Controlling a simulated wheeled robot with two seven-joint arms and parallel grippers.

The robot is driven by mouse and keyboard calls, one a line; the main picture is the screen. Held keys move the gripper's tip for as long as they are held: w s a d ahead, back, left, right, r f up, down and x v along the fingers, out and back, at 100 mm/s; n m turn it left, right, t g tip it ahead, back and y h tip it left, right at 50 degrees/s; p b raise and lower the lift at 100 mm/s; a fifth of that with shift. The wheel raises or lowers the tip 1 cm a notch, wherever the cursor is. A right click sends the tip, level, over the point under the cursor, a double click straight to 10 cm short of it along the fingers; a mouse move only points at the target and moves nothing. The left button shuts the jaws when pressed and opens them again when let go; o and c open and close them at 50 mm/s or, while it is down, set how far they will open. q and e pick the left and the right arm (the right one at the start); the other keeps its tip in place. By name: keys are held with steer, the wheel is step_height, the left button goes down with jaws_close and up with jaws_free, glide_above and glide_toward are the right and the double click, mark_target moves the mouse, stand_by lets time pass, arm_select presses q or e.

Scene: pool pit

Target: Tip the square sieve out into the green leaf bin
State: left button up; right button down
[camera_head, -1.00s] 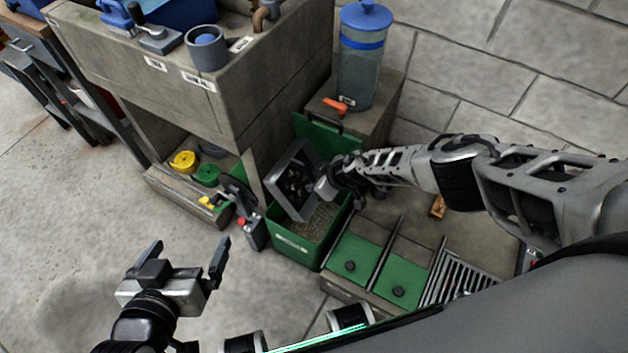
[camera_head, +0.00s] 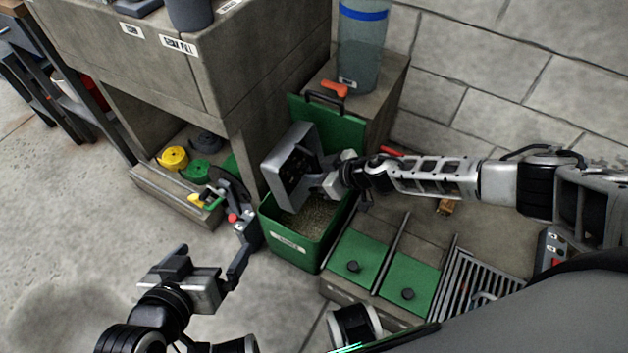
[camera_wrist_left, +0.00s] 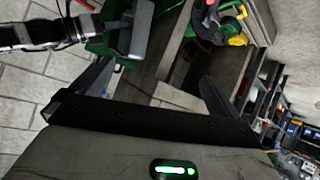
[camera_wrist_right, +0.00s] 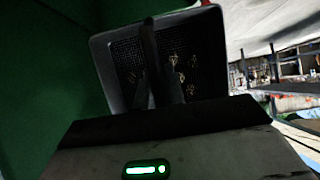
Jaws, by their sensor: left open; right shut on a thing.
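The square sieve (camera_head: 288,160) is a grey metal box with a dark mesh inside. It is tilted steeply on its side above the green leaf bin (camera_head: 291,248). My right gripper (camera_head: 335,183) is shut on the sieve at its right side. In the right wrist view the sieve (camera_wrist_right: 205,60) shows its mesh with a few small yellowish bits on it. The bin is open, with brownish-grey matter inside and its green lid raised behind.
A concrete counter (camera_head: 190,80) stands behind left, with yellow and green rolls (camera_head: 174,158) on its low shelf. Green-lidded compartments (camera_head: 385,270) and a metal grate (camera_head: 465,285) lie right of the bin. A clear blue-banded container (camera_head: 360,55) stands behind. The floor at left is free.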

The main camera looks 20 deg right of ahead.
step_height(320, 180, down, 2)
steer(key=t+y+b, duration=0.1)
steer(key=b, duration=0.6)
steer(key=t+y+b, duration=0.1)
steer(key=b, duration=0.3)
steer(key=shift+f, duration=0.2)
steer(key=b, duration=0.1)
steer(key=t+y+b, duration=0.1)
steer(key=b, duration=0.1)
steer(key=shift+w+r, duration=0.1)
steer(key=shift+r, duration=0.15)
steer(key=b, duration=0.3)
steer(key=shift+a+f+t+y, duration=0.1)
steer(key=shift+f+t+y, duration=0.05)
steer(key=shift+t+y, duration=0.25)
steer(key=shift+a, duration=0.15)
arm_select(q)
step_height(320, 180, up, 16)
steer(key=w+d+m+t+h, duration=0.1)
steer(key=d+m+t+h, duration=0.1)
steer(key=m+t+h, duration=0.6)
steer(key=shift+w+d+t+h, duration=0.3)
steer(key=shift+t+h, duration=0.4)
steer(key=shift+h, duration=0.7)
arm_select(e)
steer(key=shift+w+f+t+y, duration=0.1)
steer(key=shift+t+y, duration=0.7)
